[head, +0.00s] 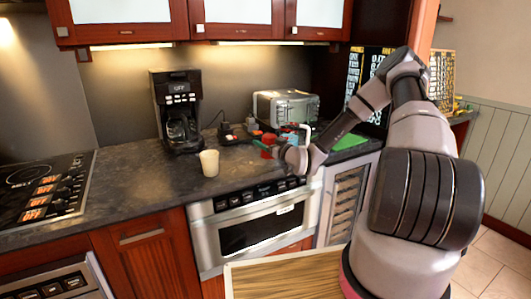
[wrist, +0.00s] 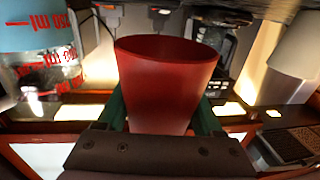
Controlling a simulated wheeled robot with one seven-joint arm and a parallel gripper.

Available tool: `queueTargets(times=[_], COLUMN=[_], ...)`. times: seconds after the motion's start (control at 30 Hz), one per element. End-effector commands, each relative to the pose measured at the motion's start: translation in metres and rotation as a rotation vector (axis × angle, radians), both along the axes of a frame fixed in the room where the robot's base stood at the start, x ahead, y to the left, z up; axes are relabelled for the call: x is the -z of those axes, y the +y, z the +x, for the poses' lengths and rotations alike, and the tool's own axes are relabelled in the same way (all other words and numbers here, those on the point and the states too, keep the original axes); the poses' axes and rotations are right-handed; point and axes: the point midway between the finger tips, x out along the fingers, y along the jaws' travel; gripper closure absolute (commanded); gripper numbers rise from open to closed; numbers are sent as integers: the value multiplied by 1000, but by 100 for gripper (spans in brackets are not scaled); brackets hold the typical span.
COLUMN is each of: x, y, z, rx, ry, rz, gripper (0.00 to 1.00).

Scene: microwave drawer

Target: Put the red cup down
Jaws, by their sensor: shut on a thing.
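The red cup (wrist: 167,85) fills the middle of the wrist view, its wide end toward the top of that picture. My gripper (wrist: 163,112) is shut on it, with a green finger on each side. In the head view my gripper (head: 264,149) reaches left over the counter (head: 140,188). Only a small red patch of the cup (head: 266,154) shows there beside the green fingers. The wrist picture appears upside down. I cannot tell whether the cup touches the counter.
A cream cup (head: 209,163) stands on the counter left of my gripper. In the wrist view, a blue-and-clear measuring cup (wrist: 38,50) is at the left. The counter's front left is clear.

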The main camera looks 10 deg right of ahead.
Motion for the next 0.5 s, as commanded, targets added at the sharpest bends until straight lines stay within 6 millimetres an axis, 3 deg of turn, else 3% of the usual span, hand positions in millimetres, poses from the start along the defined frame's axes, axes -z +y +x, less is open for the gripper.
queueTargets(times=[0.3,0.5], x=[42,45], y=[0,0], z=[0,0], rx=[0,0], ry=[0,-2], rz=[1,-1], gripper=[95,95])
